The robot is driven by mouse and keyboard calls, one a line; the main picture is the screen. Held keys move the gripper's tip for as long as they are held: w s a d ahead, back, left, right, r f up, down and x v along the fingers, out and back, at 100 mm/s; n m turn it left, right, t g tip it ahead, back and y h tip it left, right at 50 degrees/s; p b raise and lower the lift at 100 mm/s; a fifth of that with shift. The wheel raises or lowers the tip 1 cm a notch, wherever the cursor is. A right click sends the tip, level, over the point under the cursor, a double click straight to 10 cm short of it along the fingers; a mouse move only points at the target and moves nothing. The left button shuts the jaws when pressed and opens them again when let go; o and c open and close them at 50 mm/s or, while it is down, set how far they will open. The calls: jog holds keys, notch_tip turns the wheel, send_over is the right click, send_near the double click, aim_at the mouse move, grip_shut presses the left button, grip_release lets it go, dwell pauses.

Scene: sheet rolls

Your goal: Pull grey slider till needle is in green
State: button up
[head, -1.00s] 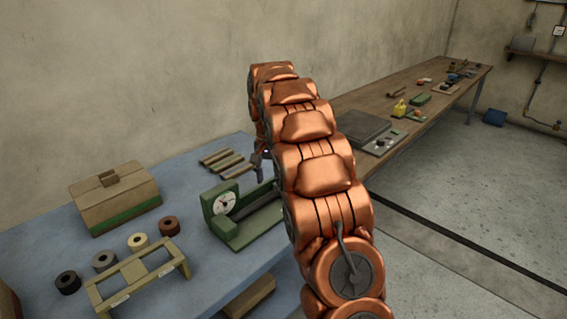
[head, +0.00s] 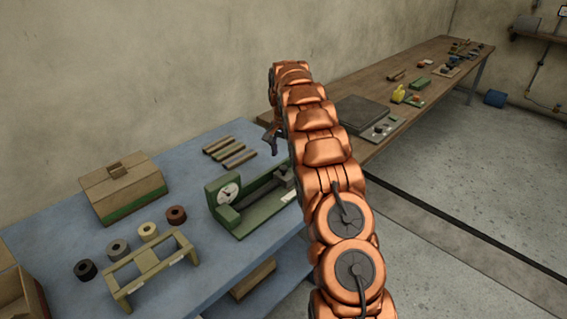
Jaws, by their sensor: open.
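The green gauge fixture (head: 243,221) stands on the blue bench, with a long channel running to the right from its upright end. A round white dial (head: 229,193) faces out of that end; its dark needle is too small for me to tell the zone it points at, and I cannot make out a green zone. The grey slider (head: 284,174) sits toward the right end of the channel, partly hidden by my arm. My gripper (head: 269,141) is open, above and behind the fixture, apart from the slider. My copper arm hides part of it.
Several bars (head: 230,152) lie behind the fixture. A wooden box (head: 122,190) stands at the back left. Several rolls (head: 119,249) line up beside a wooden stand (head: 150,268). A wooden bench (head: 420,87) with a grey plate (head: 358,117) lies beyond my arm.

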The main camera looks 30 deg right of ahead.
aim_at(283, 167)
jog(key=shift+f+p, duration=0.7)
jog(key=shift+f, duration=1.9)
grip_shut()
